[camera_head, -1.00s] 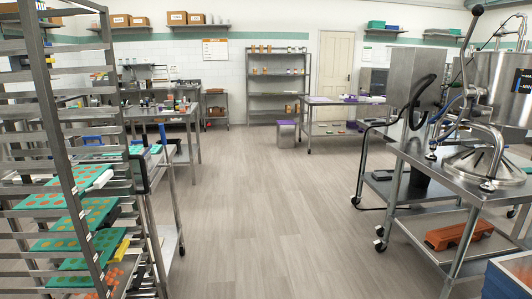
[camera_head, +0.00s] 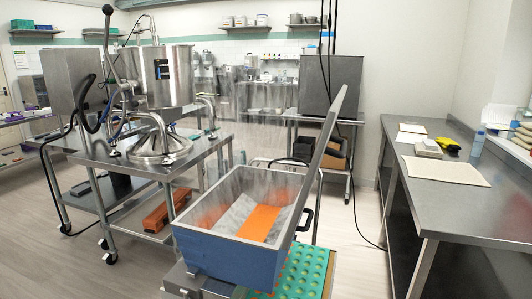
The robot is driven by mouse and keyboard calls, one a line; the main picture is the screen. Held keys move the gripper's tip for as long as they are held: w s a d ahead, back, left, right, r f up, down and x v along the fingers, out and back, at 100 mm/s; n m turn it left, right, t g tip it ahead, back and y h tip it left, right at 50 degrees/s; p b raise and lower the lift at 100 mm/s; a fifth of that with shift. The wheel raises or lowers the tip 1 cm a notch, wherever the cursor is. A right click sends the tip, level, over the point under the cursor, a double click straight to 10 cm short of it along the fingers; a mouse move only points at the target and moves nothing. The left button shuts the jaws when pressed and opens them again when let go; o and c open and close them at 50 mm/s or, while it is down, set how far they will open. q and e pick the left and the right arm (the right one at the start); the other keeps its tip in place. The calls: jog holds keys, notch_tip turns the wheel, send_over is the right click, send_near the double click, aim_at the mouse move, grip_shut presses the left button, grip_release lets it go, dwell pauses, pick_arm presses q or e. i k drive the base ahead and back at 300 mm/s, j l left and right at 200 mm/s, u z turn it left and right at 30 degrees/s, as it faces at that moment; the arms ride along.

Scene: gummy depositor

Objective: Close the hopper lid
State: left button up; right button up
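The hopper (camera_head: 205,250) is an open-topped box with blue outer walls and a grey metal inside, low in the middle of the head view. An orange patch lies on its inner floor. Its lid (camera_head: 321,150) is a flat grey panel seen nearly edge-on, standing up and leaning to the right along the hopper's right side. The lid is open. A dark handle (camera_head: 307,218) shows just right of the lid's lower part. Neither of my grippers is in view.
A green mould tray (camera_head: 300,275) with round cavities sits below the hopper's right side. A steel cart (camera_head: 205,148) with a large kettle (camera_head: 168,75) stands to the left. A long steel bench (camera_head: 440,195) runs along the right. Open floor lies between hopper and bench.

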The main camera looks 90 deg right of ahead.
aim_at(321, 149)
jog(key=k+j+z, duration=0.15)
jog(key=z, duration=2.85)
